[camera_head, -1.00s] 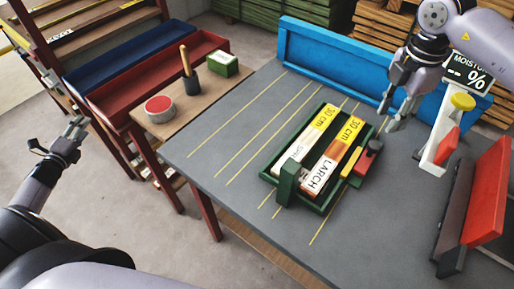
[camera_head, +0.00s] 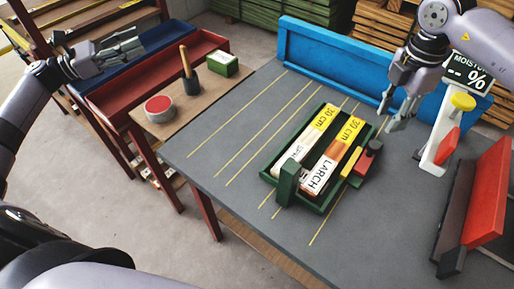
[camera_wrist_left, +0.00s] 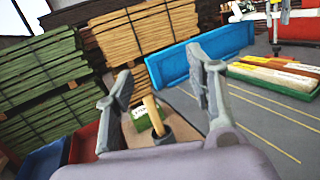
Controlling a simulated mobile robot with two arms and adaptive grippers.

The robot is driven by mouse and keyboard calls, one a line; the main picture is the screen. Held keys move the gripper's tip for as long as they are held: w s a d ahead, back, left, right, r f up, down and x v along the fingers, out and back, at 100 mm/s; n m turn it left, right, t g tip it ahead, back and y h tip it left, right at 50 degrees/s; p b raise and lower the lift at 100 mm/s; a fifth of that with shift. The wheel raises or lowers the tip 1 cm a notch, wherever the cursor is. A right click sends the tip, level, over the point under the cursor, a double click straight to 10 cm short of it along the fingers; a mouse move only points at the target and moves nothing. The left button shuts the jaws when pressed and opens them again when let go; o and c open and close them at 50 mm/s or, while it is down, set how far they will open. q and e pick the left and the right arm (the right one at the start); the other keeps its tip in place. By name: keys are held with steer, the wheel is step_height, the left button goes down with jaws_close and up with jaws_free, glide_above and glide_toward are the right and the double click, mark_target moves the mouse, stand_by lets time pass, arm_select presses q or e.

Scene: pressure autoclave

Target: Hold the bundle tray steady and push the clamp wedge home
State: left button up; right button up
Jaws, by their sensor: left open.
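The green bundle tray (camera_head: 326,207) lies on the grey table. It holds two labelled bars with yellow ends, a pale bar (camera_head: 305,145) and the larch bar (camera_head: 331,158). A red block with a dark knob (camera_head: 364,163), apparently the clamp wedge, sits at the tray's right side beside a yellow strip. My left gripper (camera_head: 128,44) is open and empty, raised over the shelf trays at the left, far from the bundle tray. It also shows in the left wrist view (camera_wrist_left: 160,92). My right gripper (camera_head: 392,114) hangs beyond the tray's far right corner, empty, its fingers apart.
A side table carries a red-topped tin (camera_head: 159,106), a pot with a wooden handle (camera_head: 189,82) and a green box (camera_head: 223,64). A blue rail (camera_head: 340,62) lines the far edge. A moisture meter stand (camera_head: 438,140) and red-black stand (camera_head: 486,190) are at right.

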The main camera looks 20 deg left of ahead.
arm_select(q)
steer(key=s+d+f+m+g+h, duration=0.1)
steer(key=d+f+m+g+h, duration=0.2)
steer(key=d, duration=0.7)
steer(key=s+d+f+m+g+h, duration=0.15)
steer(key=d+f+g, duration=0.3)
steer(key=d, duration=0.55)
steer(key=m+g+y, duration=0.1)
steer(key=m+g, duration=0.7)
steer(key=g, duration=0.4)
glide_toward(284, 189)
step_height(284, 189, up, 4)
steer(key=d, duration=0.2)
steer(key=shift+n, duration=0.35)
steer(key=f, duration=0.4)
steer(key=w+f, duration=0.1)
steer(key=f, duration=0.2)
steer(key=x, duration=0.7)
steer(key=shift+d, duration=0.25)
steer(key=shift+c, duration=0.5)
jaws_close()
